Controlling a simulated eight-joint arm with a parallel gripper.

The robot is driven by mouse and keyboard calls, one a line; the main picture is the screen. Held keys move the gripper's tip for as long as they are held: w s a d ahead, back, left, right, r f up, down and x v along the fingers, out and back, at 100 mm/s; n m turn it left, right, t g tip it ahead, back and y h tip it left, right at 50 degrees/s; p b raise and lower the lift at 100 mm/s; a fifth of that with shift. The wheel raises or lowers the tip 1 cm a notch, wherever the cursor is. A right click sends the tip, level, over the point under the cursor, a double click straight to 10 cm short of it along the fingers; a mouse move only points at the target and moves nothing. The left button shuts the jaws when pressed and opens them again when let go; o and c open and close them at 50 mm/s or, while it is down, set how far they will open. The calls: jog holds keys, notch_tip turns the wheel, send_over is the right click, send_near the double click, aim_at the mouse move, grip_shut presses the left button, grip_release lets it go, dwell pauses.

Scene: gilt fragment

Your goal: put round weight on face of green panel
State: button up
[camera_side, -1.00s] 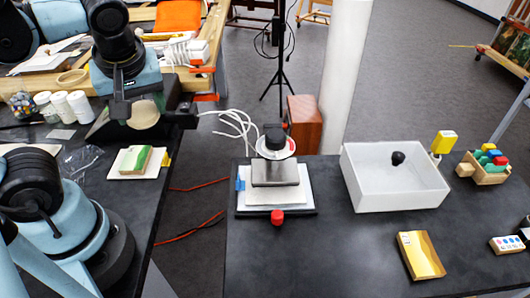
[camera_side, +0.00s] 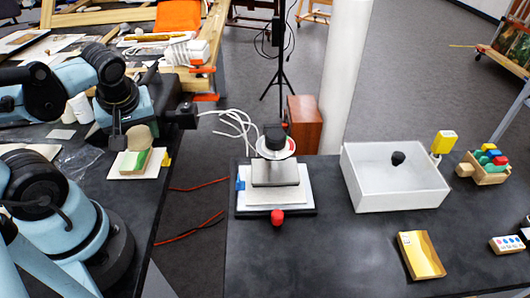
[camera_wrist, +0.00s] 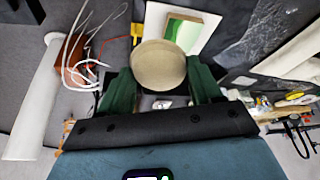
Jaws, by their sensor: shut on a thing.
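The round weight (camera_wrist: 158,65) is a tan disc held between the green fingers of my gripper (camera_wrist: 160,84) in the wrist view. In the side view the weight (camera_side: 139,135) shows just above and behind the green panel (camera_side: 133,161), with my gripper (camera_side: 130,140) around it. The panel is a small block with a green and pale face, lying on a white board on the left black table. In the wrist view the panel (camera_wrist: 182,32) lies just beyond the weight, partly overlapped by it. I cannot tell whether the weight touches the panel.
A yellow tab (camera_side: 166,159) sits at the board's right edge. Clear plastic film (camera_side: 77,162) lies to the left. A separate right table holds a weighted press (camera_side: 275,170), a white bin (camera_side: 395,190) and a gold block (camera_side: 420,255). A gap with red cables separates the tables.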

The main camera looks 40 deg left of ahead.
send_over(135, 156)
jog(key=d, duration=0.1)
jog(key=f, duration=0.3)
jog(key=shift+s+d+f, duration=0.1)
jog(key=shift+s+f, duration=0.15)
jog(key=shift+f, duration=2)
jog(key=shift+f, duration=0.1)
jog(key=o, duration=1.3)
jog(key=shift+v, duration=3.8)
jog(key=w+d+r+m+t+h, duration=0.4)
jog(key=w+d+m+t, duration=0.1)
jog(key=w+d+m, duration=0.6)
jog(key=d+m, duration=0.2)
jog(key=shift+w+r+m+t, duration=0.15)
jog(key=shift+w+m+t, duration=0.15)
jog(key=shift+w, duration=0.1)
